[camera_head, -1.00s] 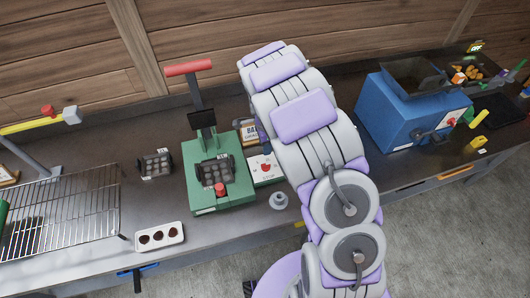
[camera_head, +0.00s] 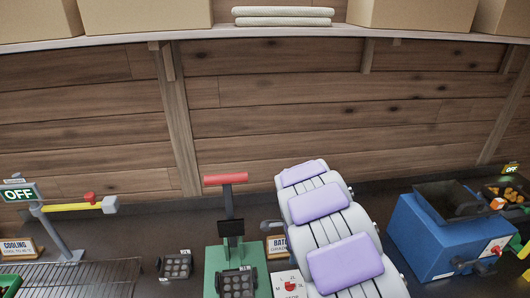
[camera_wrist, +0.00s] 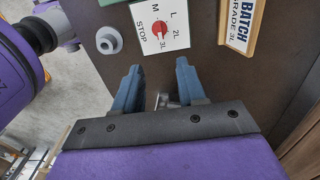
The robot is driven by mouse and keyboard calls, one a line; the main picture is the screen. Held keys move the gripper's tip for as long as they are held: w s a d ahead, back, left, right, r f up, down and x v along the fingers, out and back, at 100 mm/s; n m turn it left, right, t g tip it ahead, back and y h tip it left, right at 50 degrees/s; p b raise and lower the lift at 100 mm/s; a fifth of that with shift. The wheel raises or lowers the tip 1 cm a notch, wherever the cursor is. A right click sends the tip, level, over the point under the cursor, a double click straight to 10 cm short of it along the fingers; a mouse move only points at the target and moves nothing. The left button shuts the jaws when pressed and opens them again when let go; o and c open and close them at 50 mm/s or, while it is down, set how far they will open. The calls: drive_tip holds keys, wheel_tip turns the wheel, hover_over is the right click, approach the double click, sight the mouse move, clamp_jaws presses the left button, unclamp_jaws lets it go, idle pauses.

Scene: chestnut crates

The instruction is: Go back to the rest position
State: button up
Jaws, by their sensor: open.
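My gripper (camera_wrist: 157,85) shows in the wrist view with its two blue-grey fingers apart and nothing between them. It is over the dark bench top (camera_wrist: 255,85), near a white dial card (camera_wrist: 160,25) with a red knob. In the head view my arm rises at the centre right in white and lilac segments, and its gripper is hidden there.
A green press (camera_head: 236,262) with a red handle stands left of my arm. A blue machine (camera_head: 437,240) stands at the right. A wire rack (camera_head: 80,275) and OFF sign (camera_head: 18,194) are at the left. A shelf (camera_head: 330,31) with boxes runs above. A grey round knob (camera_wrist: 108,41) is near the dial card.

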drive_tip(key=s+d+r+n+b, duration=0.1)
drive_tip(key=s+r+n, duration=0.3)
drive_tip(key=s+r, duration=0.3)
drive_tip(key=s+d+r+n+b, duration=0.1)
drive_tip(key=s+r+n, duration=0.3)
drive_tip(key=s, duration=0.5)
drive_tip(key=s+a+r+n+g+b, duration=0.1)
drive_tip(key=s+n, duration=0.3)
drive_tip(key=s, duration=0.7)
drive_tip(key=s+r+n+b, duration=0.1)
drive_tip(key=s+n, duration=0.4)
drive_tip(key=s, duration=0.6)
drive_tip(key=shift+s+a+r+g, duration=0.15)
drive_tip(key=shift+a+r+g, duration=0.15)
drive_tip(key=shift+a+g, duration=0.1)
